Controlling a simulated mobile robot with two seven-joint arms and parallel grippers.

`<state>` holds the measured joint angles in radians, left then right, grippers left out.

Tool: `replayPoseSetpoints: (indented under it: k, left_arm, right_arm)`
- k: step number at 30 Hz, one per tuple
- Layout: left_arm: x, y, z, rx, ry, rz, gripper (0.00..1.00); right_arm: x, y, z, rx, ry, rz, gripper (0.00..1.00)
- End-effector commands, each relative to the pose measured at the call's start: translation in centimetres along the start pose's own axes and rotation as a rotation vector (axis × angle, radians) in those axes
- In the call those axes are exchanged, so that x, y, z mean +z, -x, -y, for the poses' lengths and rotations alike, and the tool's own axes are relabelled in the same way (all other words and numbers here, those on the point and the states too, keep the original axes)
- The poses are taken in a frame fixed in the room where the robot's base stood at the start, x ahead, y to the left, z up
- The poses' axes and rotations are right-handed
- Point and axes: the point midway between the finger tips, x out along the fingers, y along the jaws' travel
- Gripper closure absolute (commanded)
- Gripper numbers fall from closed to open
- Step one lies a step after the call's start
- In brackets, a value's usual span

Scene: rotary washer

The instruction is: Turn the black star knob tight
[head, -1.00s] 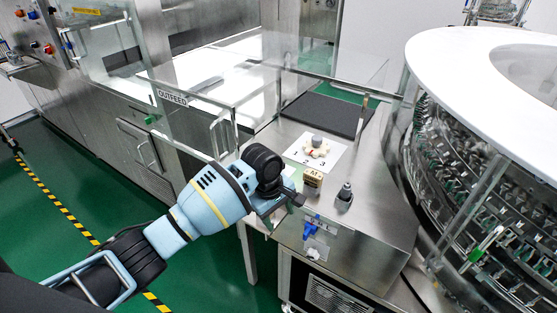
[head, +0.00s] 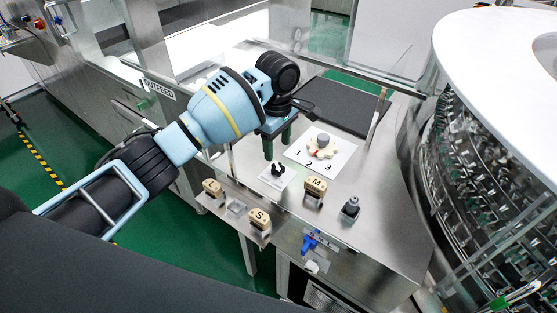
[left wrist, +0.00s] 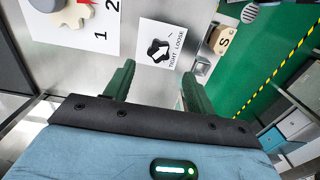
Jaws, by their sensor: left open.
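In the left wrist view the knob (left wrist: 157,50) stands on the card marked TIGHT and LOOSE (left wrist: 172,38), ahead of the gap between my fingers. My left gripper (head: 277,146) is open with its dark green fingers pointing down, apart from the knob. The open fingers also show in the left wrist view (left wrist: 158,72), with nothing between them. My right gripper is not in view.
A cream dial with a grey hub (head: 321,146) sits on a numbered card behind and right. Wooden lettered blocks (head: 315,190) and a grey-topped post (head: 350,208) stand nearby. A blue valve (head: 310,242) is on the front face. A clear panel stands behind; the round washer is at right.

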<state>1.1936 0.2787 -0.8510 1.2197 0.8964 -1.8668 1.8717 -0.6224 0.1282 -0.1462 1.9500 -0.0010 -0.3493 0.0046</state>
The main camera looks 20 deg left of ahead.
Motion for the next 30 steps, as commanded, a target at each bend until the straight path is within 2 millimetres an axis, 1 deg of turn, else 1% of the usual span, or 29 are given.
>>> replayPoseSetpoints:
  k: [9,15,19,26,27,30]
  left_arm:
    - [-0.1,-4.6,0.1,-0.005,0.002,0.0,0.45]
    - [-0.1,-6.7,0.1,-0.002,0.001,0.0,0.45]
    - [0.0,-7.3,0.1,-0.001,0.0,0.0,0.45]
    - [0.0,-7.4,0.0,-0.001,0.0,0.0,0.45]
    - [0.0,-7.4,0.0,-0.001,0.0,0.0,0.46]
    - [0.0,-7.4,0.0,-0.001,0.0,0.0,0.59]
  right_arm:
    - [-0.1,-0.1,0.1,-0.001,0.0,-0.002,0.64]
    - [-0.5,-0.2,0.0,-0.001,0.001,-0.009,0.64]
    - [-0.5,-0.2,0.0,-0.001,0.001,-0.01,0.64]
    - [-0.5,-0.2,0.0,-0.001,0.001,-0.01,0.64]
    - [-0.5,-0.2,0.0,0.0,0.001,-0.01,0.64]
    - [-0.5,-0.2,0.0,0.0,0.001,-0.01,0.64]
